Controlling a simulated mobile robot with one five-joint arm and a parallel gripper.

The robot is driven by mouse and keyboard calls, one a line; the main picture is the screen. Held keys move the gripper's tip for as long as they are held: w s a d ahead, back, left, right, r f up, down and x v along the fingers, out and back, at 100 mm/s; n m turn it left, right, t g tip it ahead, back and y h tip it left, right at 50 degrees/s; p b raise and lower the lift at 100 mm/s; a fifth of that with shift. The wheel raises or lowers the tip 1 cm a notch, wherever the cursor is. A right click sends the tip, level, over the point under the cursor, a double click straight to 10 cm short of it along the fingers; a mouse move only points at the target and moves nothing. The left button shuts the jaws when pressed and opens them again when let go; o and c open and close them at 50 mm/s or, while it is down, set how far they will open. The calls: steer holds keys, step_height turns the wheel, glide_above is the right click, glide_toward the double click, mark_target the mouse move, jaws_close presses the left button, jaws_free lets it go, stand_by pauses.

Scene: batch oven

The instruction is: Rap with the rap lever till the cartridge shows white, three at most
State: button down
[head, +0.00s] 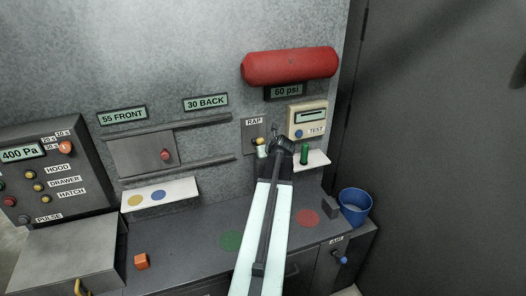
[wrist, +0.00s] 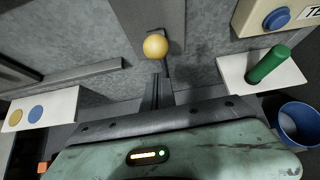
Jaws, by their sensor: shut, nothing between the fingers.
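The rap lever ends in a yellow ball knob (wrist: 155,46), on the plate (head: 252,130) marked RAP on the back wall. My gripper (head: 276,130) is in front of this plate, just right of the knob. In the wrist view its dark fingers (wrist: 157,80) are together and empty, pointing at the lever just below the knob. I cannot tell whether they touch the lever. A green cylinder (head: 304,154) stands on a small white shelf (head: 318,162) to the right; it also shows in the wrist view (wrist: 268,64). I cannot identify a cartridge or any white showing on one.
A tester box (head: 307,118) is above the shelf, under a red tank (head: 290,67) with a display reading 60 psi. A blue bin (head: 354,207) stands at the right. An orange cube (head: 141,261) lies on the counter at the left. A control panel (head: 50,170) reads 400 Pa.

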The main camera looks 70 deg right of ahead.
steer(key=d+r+p+v, duration=0.1)
steer(key=p+v, duration=0.7)
steer(key=v, duration=0.1)
steer(key=shift+w+r, duration=0.15)
steer(key=shift+r, duration=0.05)
